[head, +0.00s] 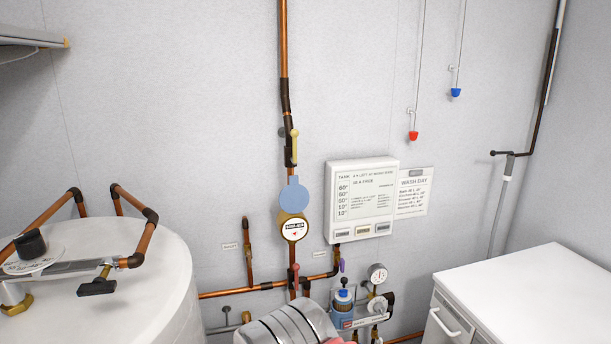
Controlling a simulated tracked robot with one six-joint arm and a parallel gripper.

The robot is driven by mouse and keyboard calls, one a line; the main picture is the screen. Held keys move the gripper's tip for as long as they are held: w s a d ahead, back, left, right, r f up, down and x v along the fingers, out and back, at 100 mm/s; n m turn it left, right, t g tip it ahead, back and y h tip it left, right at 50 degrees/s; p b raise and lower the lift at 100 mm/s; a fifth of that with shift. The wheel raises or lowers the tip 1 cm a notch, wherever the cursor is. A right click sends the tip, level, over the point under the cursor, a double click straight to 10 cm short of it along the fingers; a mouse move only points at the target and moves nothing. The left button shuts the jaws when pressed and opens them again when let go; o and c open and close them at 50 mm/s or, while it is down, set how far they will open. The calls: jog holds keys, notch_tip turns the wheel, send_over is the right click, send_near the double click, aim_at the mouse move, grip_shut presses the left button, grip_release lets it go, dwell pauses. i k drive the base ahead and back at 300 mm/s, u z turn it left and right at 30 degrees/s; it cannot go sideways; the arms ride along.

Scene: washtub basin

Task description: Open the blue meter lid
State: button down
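The blue meter lid (294,195) is a light blue disc with a small tab on top. It stands upright just above the round brass meter (293,227) on the vertical copper pipe. The meter's white face with its dark label and red mark shows uncovered, so the lid looks swung up and open. No gripper fingers can be made out in the head view. A grey, rounded, banded shape at the bottom centre may be part of my arm. Nothing touches the lid.
A yellow-handled valve (294,147) sits on the pipe above the lid. A white panel (361,199) hangs right of the meter. A pressure gauge (377,274) and blue-capped filter (343,304) are below. A white tank (120,280) stands left, a white cabinet (530,290) right.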

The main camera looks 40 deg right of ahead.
aim_at(294, 197)
jog(key=k, duration=1)
jog(key=z, duration=1.05)
jog(key=i, duration=1.25)
jog(key=u, duration=0.45)
